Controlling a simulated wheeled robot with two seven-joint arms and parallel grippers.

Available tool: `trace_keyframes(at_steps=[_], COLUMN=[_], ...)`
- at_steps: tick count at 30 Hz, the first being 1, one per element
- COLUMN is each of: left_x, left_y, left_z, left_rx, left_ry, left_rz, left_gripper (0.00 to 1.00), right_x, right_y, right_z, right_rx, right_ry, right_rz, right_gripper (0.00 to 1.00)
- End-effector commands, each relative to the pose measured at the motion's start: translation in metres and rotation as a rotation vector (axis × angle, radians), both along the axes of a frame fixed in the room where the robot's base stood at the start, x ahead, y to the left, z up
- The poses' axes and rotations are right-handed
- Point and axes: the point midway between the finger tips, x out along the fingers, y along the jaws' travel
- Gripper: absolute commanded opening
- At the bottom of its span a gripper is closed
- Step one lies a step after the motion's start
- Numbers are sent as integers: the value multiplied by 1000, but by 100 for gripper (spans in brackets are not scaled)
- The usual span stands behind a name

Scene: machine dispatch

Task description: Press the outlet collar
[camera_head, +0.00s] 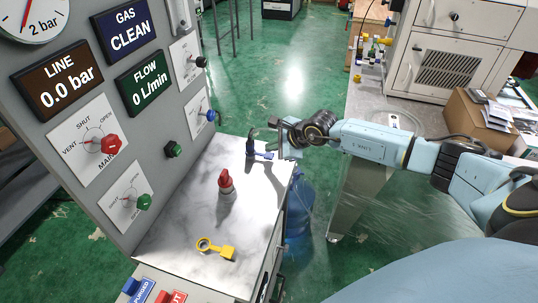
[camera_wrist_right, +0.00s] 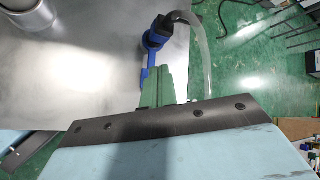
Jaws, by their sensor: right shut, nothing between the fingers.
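A blue ring-shaped collar (camera_wrist_right: 157,38) sits around a dark elbow fitting (camera_wrist_right: 177,27) in the right wrist view, with a clear hose (camera_wrist_right: 200,62) leading off it. In the head view a blue part (camera_head: 262,155) lies at the foot of a dark upright fitting (camera_head: 251,144) on the bench's far right corner. My right gripper (camera_head: 277,140) is right beside that fitting, shut and empty. Its greenish fingers (camera_wrist_right: 157,72) point at the blue collar in the wrist view; whether they touch it I cannot tell. My left gripper is not in view.
A red-topped fitting (camera_head: 225,182) and a yellow ring-ended piece (camera_head: 215,248) are on the marble-look bench (camera_head: 180,228). The grey panel (camera_head: 70,105) with gauges and knobs rises at left. A blue water bottle (camera_head: 299,205) stands below the bench's right edge.

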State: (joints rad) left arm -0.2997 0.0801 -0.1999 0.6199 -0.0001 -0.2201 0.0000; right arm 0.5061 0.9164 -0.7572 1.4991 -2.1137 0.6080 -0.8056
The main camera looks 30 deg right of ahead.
Motion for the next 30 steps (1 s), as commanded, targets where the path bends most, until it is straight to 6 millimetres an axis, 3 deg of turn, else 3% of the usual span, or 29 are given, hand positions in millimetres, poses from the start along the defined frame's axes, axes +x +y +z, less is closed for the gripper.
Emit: trace_keyframes(at_steps=[30], left_x=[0], left_y=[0], left_z=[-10], left_rx=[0], left_ry=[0], left_rz=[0], left_gripper=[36], right_x=[0], right_y=[0], right_z=[-10], right_rx=[0], right_ry=[0], right_rz=[0], right_gripper=[0])
